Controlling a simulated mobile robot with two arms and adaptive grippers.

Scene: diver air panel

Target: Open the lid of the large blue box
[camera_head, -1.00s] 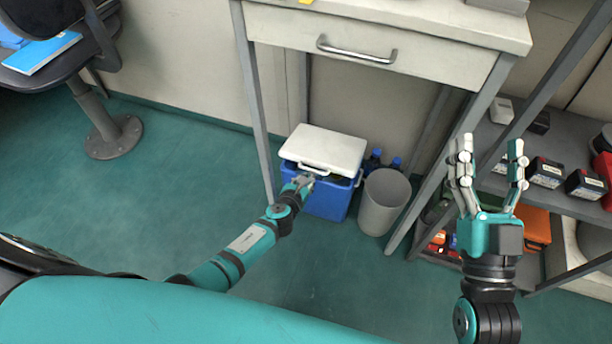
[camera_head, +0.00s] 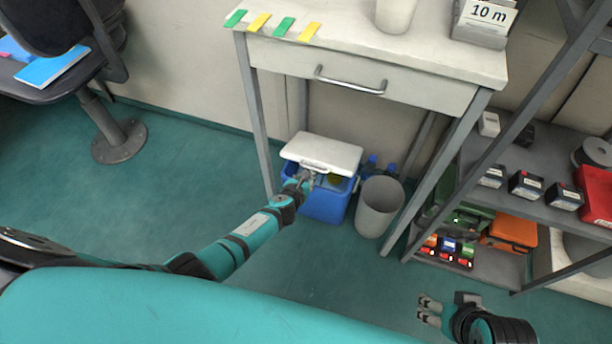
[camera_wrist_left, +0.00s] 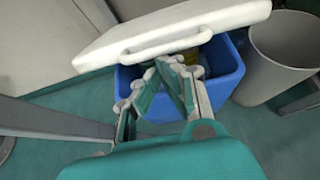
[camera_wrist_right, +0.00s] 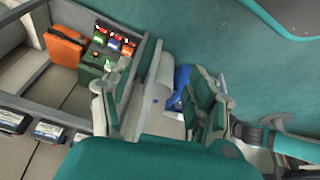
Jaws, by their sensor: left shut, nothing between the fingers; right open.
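The large blue box (camera_head: 324,205) stands on the floor under the desk; it also shows in the left wrist view (camera_wrist_left: 228,78). Its white lid (camera_head: 325,152) is tilted up at the front, with the box's inside and something yellowish visible below it. The lid's front handle (camera_wrist_left: 165,43) shows in the left wrist view. My left gripper (camera_head: 307,180) is shut and empty at the box's front opening, just below the lid's front edge; contact is unclear. My right gripper (camera_head: 429,310) is open and empty, low at the right, away from the box.
A grey bin (camera_head: 378,208) stands close to the box's right side, with blue-capped bottles (camera_head: 380,167) behind. The desk (camera_head: 395,80) and its legs frame the box. A shelf rack (camera_head: 530,175) stands at right. Floor left of the box is clear.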

